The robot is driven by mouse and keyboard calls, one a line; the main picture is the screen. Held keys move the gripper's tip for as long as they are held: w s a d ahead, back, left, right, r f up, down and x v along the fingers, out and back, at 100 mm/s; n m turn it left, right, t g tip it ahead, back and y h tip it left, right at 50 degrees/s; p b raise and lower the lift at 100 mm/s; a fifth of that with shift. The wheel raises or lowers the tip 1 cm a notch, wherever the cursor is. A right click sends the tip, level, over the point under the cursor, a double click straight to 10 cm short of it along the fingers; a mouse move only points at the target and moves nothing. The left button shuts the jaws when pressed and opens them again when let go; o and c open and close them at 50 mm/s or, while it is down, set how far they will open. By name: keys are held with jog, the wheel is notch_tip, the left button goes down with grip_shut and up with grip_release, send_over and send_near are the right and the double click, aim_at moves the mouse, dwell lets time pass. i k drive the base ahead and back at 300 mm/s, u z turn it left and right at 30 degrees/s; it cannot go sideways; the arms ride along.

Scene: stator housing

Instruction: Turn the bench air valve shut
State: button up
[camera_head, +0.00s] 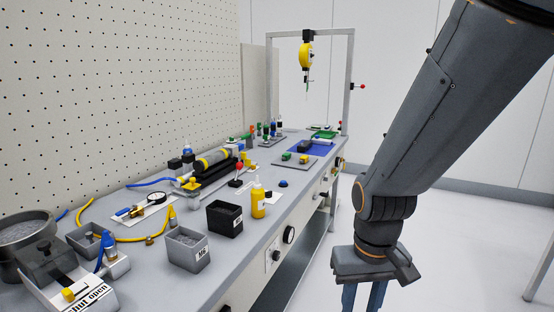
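A grey plate marked "shut" and "open" (92,299) lies at the near left end of the bench, partly cut off by the picture's bottom edge. A small yellow part (68,294), apparently the valve's handle, is beside the word "shut"; its exact angle is too small to tell. A blue fitting (108,246) stands just behind the plate. My gripper (363,298) hangs pointing down off the bench's right side, far from the plate. Its two fingers are apart with nothing seen between them; their tips are cut off below.
The bench (215,285) holds a grey bin (187,254), a black bin (224,222), a yellow bottle (258,203) and a round metal bowl (22,236). A yellow hose (128,238) curves behind the plate. The floor right of the bench is clear.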

aim_at(123, 210)
jog(key=z, duration=0.55)
jog(key=i, duration=0.35)
jog(key=u, duration=1.95)
jog(key=i, duration=0.5)
jog(key=u, duration=0.1)
jog(key=k, duration=1)
jog(key=z, duration=0.4)
